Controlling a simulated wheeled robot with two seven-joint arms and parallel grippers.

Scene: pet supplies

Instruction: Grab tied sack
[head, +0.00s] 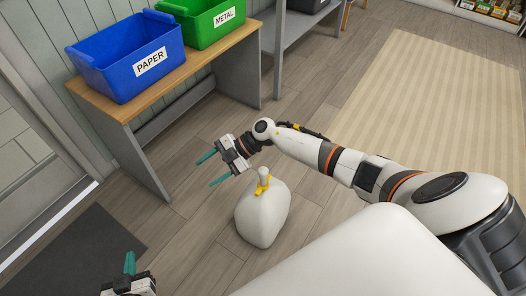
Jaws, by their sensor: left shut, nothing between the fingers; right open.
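The tied sack (262,214) is white with a yellow tie at its neck and stands upright on the wooden floor. My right gripper (212,169) is open and empty, with its teal fingers pointing left. It is above and left of the sack's tied neck in the head view, apart from it. My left gripper (130,263) is at the bottom left edge, shut and empty, well away from the sack. Most of my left arm is out of the picture.
A wooden table (190,86) at the back left holds a blue PAPER bin (122,72) and a green METAL bin (203,34). A dark mat (80,245) lies at the lower left. A beige striped rug (440,100) lies at the right. Bare floor surrounds the sack.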

